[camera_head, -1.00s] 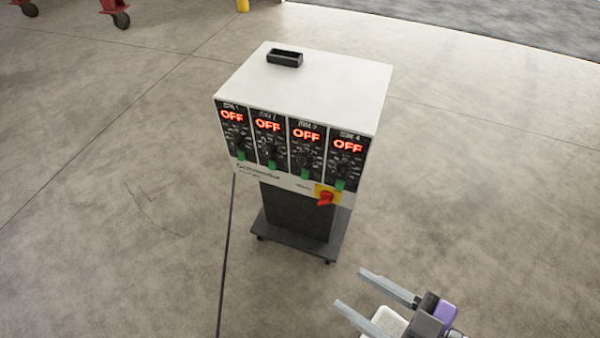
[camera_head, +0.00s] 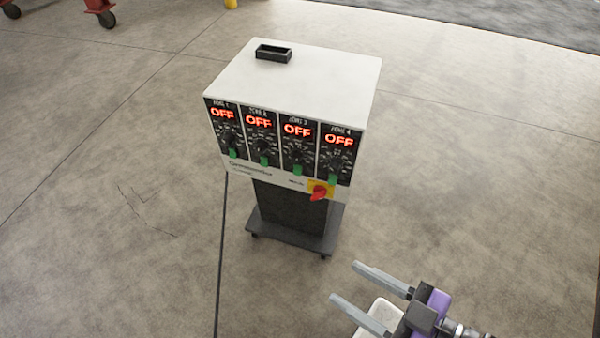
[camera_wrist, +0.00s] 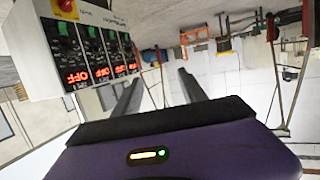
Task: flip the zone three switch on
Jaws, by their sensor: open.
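A white control box (camera_head: 300,78) stands on a dark wheeled pedestal. Its front has several zone panels side by side, each with a red OFF display, a black dial and a green switch. The zone three panel (camera_head: 297,145) is third from the left, with its green switch (camera_head: 298,170) at the bottom; its display reads OFF. My gripper (camera_head: 350,283) is open and empty, in front of and to the lower right of the box, apart from it. In the wrist view the box (camera_wrist: 38,45) appears upside down at the upper left, beyond the open fingers (camera_wrist: 160,85).
A red rotary knob on a yellow plate (camera_head: 320,190) sits below the zone panels at right. A black tray (camera_head: 273,53) is on the box top. A dark cable (camera_head: 221,260) runs along the floor. Red wheeled carts (camera_head: 100,8) stand far back left. The surrounding floor is clear.

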